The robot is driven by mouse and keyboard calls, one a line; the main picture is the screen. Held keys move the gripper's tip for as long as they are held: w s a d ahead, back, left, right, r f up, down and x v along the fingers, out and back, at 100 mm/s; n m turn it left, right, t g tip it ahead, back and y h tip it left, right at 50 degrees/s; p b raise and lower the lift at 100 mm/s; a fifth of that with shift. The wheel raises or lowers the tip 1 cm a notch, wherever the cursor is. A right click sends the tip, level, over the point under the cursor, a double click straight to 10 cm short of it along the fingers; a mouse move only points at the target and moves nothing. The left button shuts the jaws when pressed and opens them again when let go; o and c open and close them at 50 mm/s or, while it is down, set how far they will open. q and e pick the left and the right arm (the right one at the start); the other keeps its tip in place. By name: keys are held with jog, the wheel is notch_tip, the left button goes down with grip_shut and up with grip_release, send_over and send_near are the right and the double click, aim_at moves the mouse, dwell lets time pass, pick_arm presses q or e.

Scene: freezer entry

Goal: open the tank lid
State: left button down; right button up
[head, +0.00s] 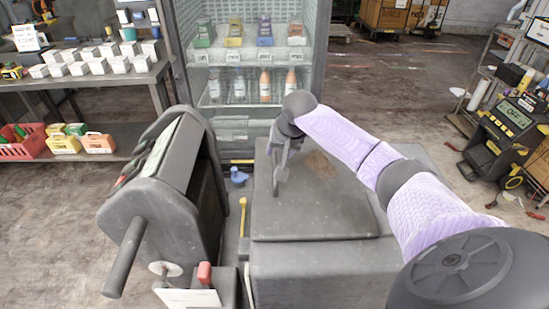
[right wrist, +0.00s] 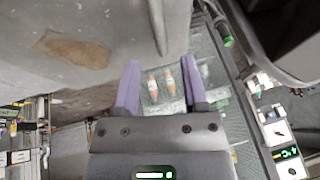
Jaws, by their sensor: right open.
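The grey tank (head: 320,272) stands in the middle of the head view with its flat lid (head: 335,215) lying closed on top. The lid has a brown stain, which also shows on the grey lid surface in the right wrist view (right wrist: 110,22). My right gripper (head: 279,185) points down over the lid's left part, near its far left side. In the right wrist view its two purple fingers (right wrist: 160,88) are apart with nothing gripped between them. A grey bar-like part hangs just beyond the fingertips; I cannot tell whether they touch it. My left gripper is not in view.
A grey machine with a bar handle (head: 125,257) stands close at the left of the tank. A glass-door freezer (head: 250,75) is behind. A shelf table (head: 85,78) is at the left. A cart with a display (head: 510,120) is at the right.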

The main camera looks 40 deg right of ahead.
aim_at(275, 161)
jog(key=b+x, duration=0.1)
jog(key=x, duration=0.3)
jog(key=shift+f, duration=0.25)
jog(key=shift+w+f, duration=0.15)
jog(key=shift+w, duration=0.05)
jog(key=c, duration=0.7)
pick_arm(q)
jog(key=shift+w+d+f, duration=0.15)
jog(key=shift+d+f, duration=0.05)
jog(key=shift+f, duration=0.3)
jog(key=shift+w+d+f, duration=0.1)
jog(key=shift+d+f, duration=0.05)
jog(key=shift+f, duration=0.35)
pick_arm(e)
grip_shut()
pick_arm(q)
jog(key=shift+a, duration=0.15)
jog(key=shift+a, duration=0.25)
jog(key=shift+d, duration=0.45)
